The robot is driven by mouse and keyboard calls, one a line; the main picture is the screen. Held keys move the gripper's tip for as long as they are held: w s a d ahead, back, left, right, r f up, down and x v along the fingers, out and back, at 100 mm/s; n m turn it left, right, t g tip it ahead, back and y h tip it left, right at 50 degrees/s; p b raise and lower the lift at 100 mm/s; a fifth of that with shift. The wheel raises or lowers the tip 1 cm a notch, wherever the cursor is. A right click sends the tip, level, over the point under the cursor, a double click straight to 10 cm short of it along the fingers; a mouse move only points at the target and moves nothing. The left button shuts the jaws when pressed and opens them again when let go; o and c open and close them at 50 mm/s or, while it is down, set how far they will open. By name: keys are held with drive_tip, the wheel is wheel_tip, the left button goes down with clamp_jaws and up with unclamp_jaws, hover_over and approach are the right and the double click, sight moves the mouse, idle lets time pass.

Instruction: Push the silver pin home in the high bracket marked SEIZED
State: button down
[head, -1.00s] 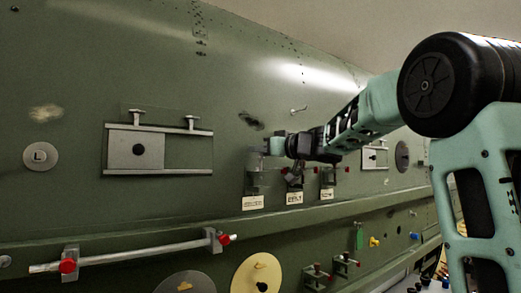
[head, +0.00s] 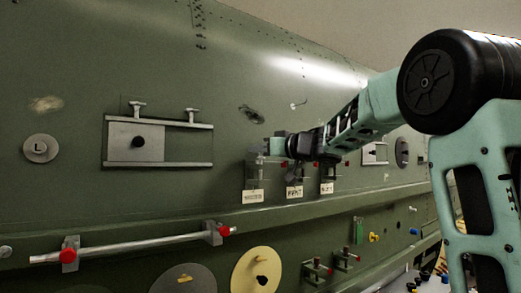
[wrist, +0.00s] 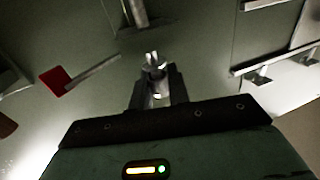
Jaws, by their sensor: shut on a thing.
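My gripper (wrist: 158,88) is shut on a silver pin (wrist: 155,64), which stands up between the dark fingertips in the wrist view. In the head view my gripper (head: 276,147) is at the top of the left one of three high brackets (head: 256,172). The label under it (head: 252,196) is too blurred to read surely as SEIZED. A grey metal bracket (wrist: 130,16) is at the top of the wrist view, seen apart from the pin. The pin is hidden in the head view.
The other two high brackets with labels (head: 294,192) (head: 327,188) stand close on the right. A railed window plate (head: 158,142) is further left. A ledge runs below.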

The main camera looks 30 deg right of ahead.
drive_tip(key=shift+f+b, duration=0.5)
drive_tip(key=shift+f, duration=0.35)
drive_tip(key=c, duration=1.3)
unclamp_jaws()
drive_tip(key=shift+o, duration=0.2)
drive_tip(key=shift+s, duration=0.15)
drive_tip(key=v, duration=0.4)
drive_tip(key=shift+s+d+p, duration=0.15)
drive_tip(key=shift+s+p, duration=0.2)
drive_tip(key=shift+p, duration=0.05)
